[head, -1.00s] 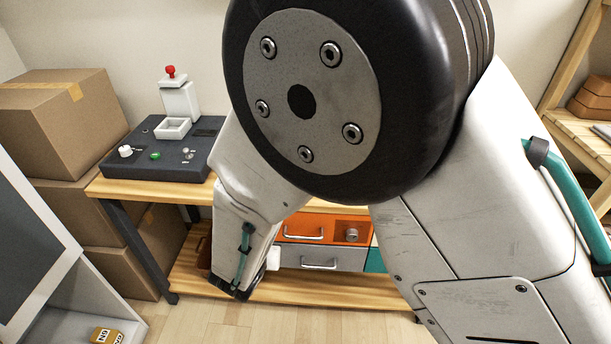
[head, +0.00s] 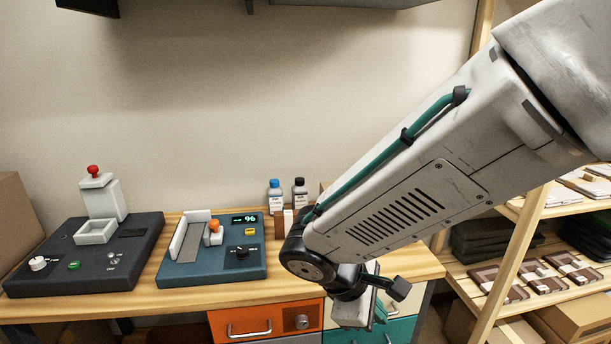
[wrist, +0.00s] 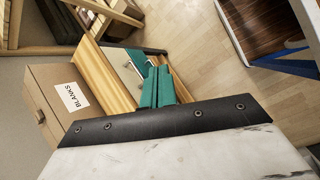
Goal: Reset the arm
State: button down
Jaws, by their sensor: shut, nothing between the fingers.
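My arm reaches in from the upper right of the head view and slopes down to the left, with its dark wrist joint in front of the workbench (head: 413,262). My gripper hangs below the wrist near the bench's front edge and is mostly hidden in the head view. In the wrist view my gripper (wrist: 157,84) shows as two teal fingers, shut together with nothing between them. A cardboard box labelled BLANKS (wrist: 62,103) lies in the view to the left of the fingers.
A mug press with a red knob (head: 94,218) and a blue device reading 96 (head: 245,262) stand on the bench. Two small bottles (head: 275,197) stand behind. An orange drawer (head: 262,322) is below. A wooden shelf rack (head: 505,262) stands at right.

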jog(key=s+d+r+m+y, duration=0.6)
jog(key=s+d+r+m, duration=0.5)
jog(key=s+d+m, duration=0.2)
jog(key=shift+d+r+m+y, duration=0.3)
jog(key=shift+d+r, duration=0.1)
jog(key=shift+d, duration=0.25)
jog(key=c, duration=2.1)
grip_release()
jog(key=shift+c, duration=0.2)
